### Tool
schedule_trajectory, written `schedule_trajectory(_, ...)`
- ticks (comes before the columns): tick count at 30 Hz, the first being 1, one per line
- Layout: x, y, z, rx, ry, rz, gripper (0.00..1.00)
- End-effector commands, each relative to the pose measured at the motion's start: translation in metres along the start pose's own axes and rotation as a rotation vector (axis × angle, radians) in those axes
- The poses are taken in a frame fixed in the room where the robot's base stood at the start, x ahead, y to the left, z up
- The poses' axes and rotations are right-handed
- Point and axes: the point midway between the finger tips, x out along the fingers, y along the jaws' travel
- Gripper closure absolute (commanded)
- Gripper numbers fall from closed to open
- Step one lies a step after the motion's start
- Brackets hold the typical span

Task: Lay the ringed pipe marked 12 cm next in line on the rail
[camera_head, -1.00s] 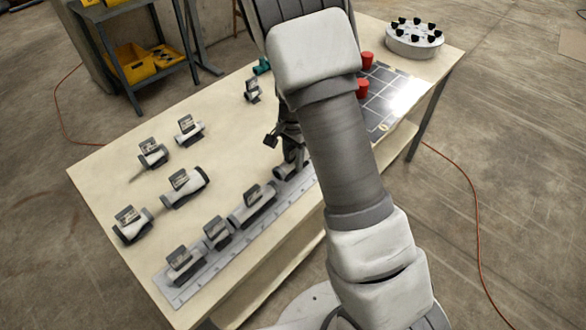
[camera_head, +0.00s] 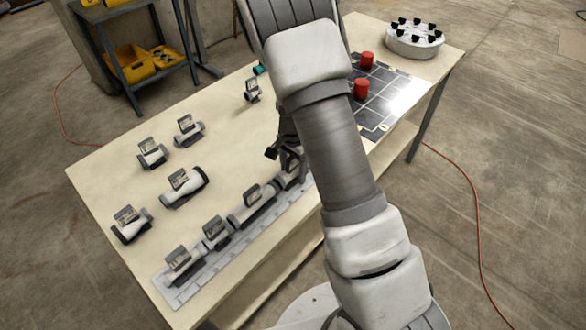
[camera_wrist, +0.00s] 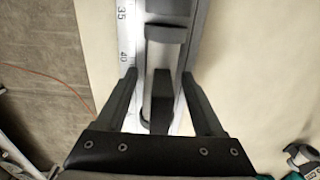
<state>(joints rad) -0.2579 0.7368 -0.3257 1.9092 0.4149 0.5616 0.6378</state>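The rail (camera_head: 205,277) lies along the table's front edge with a row of tagged pipes on it. A pipe (camera_head: 288,178) lies at the row's right end, partly hidden by my arm. In the wrist view a pale pipe (camera_wrist: 161,60) with a dark block lies along the rail (camera_wrist: 127,45), near the 35 and 40 marks. My gripper (camera_wrist: 160,76) is open, its fingers on either side of this pipe with gaps showing. In the head view my arm hides most of the gripper. The tags are too small to read, so I cannot tell which pipe is marked 12 cm.
Several loose tagged pipes, one of them dark-ended (camera_head: 184,188), lie on the table behind the rail. A dark gridded panel (camera_head: 385,98) with red cylinders (camera_head: 361,89) and a round white stand (camera_head: 413,42) occupy the right side. Bare tabletop lies between the loose pipes and rail.

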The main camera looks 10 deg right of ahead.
Motion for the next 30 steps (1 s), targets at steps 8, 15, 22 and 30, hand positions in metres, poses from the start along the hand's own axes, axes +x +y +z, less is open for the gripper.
schedule_trajectory(8, -0.011, -0.001, 0.0, -0.001, 0.001, -0.002, 0.3)
schedule_trajectory(15, -0.062, -0.001, 0.0, -0.001, 0.002, -0.005, 0.3)
schedule_trajectory(22, -0.105, -0.001, 0.0, 0.0, 0.002, -0.003, 0.3)
schedule_trajectory(30, -0.13, 0.001, 0.001, -0.011, -0.002, -0.01, 0.3)
